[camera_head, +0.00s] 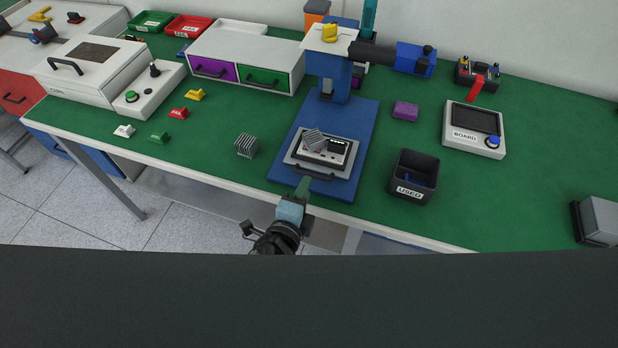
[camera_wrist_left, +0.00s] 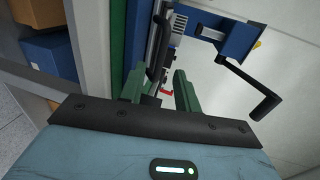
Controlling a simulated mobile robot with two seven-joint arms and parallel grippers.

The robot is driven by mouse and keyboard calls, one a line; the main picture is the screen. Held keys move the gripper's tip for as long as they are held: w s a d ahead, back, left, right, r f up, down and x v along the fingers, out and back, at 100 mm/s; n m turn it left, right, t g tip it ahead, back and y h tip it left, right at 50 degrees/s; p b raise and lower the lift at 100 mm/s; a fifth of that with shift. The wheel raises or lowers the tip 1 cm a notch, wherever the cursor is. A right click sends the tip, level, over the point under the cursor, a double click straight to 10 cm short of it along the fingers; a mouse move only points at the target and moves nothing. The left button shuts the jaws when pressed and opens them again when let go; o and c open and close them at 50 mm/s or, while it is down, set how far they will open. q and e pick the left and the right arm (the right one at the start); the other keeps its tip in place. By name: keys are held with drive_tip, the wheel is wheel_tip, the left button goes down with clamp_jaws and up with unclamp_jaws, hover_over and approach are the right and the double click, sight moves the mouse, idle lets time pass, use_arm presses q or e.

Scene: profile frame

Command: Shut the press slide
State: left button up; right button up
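The press (camera_head: 333,75) is a blue stand with a white top plate and a blue base (camera_head: 357,130) on the green bench. Its slide (camera_head: 297,160) is a pale plate at the front of the base, with a black handle (camera_head: 309,174) on its near edge. A small device with a dark window (camera_head: 338,148) and a grey finned block (camera_head: 314,140), tilted, are on the slide. My left gripper (camera_head: 303,186) is just in front of the handle. In the left wrist view its green fingers (camera_wrist_left: 159,82) are apart, with the handle (camera_wrist_left: 157,60) showing between and beyond them. My right gripper is not in view.
Another finned block (camera_head: 246,146) stands left of the base. A black "USED" bin (camera_head: 429,197) is close on the right. A drawer unit (camera_head: 246,52) stands behind left, and a "BOARD" box (camera_head: 499,146) is at right. The bench's front edge runs below the slide.

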sight(310, 188)
use_arm(q)
drive_tip(key=shift+x, duration=2.3)
clamp_jaws()
drive_tip(key=shift+r, duration=0.1)
